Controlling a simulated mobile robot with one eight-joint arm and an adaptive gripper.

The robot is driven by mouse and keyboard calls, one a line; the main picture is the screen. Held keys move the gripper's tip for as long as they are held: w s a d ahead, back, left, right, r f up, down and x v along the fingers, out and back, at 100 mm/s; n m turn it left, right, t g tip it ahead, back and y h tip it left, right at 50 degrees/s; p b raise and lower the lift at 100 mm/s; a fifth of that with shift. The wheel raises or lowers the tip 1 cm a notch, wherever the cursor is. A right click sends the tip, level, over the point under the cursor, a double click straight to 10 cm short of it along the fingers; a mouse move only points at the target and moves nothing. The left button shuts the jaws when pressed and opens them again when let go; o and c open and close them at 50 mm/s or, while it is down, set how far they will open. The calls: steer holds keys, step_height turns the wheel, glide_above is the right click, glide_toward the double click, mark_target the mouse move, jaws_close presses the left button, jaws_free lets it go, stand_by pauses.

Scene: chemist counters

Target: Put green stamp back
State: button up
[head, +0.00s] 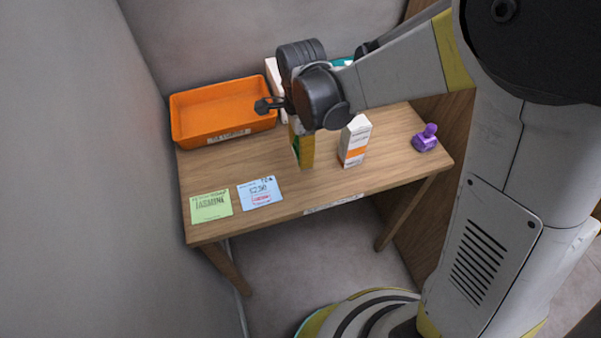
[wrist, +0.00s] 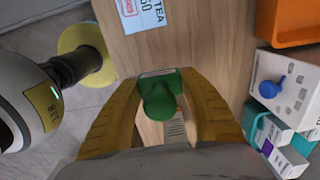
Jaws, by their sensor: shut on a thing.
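The green stamp (wrist: 160,99) is between the two yellow fingers of my gripper (wrist: 162,82) in the wrist view, with its round knob facing the camera. My gripper is shut on it. In the head view my gripper (head: 304,150) points down over the middle of the table, left of an upright white and orange box. The arm and fingers mostly hide the stamp there. I cannot tell whether the stamp touches the tabletop.
An orange tray (head: 222,110) stands at the back left of the wooden table (head: 235,166). A white and orange box (head: 354,142) stands right of my gripper. A purple stamp (head: 426,138) is at the right. Green (head: 211,206) and blue (head: 260,192) cards lie front left.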

mark_target(301, 177)
step_height(301, 177, down, 8)
steer(key=b, duration=0.3)
steer(key=shift+f, duration=0.2)
steer(key=shift+f, duration=0.15)
steer(key=o, duration=0.9)
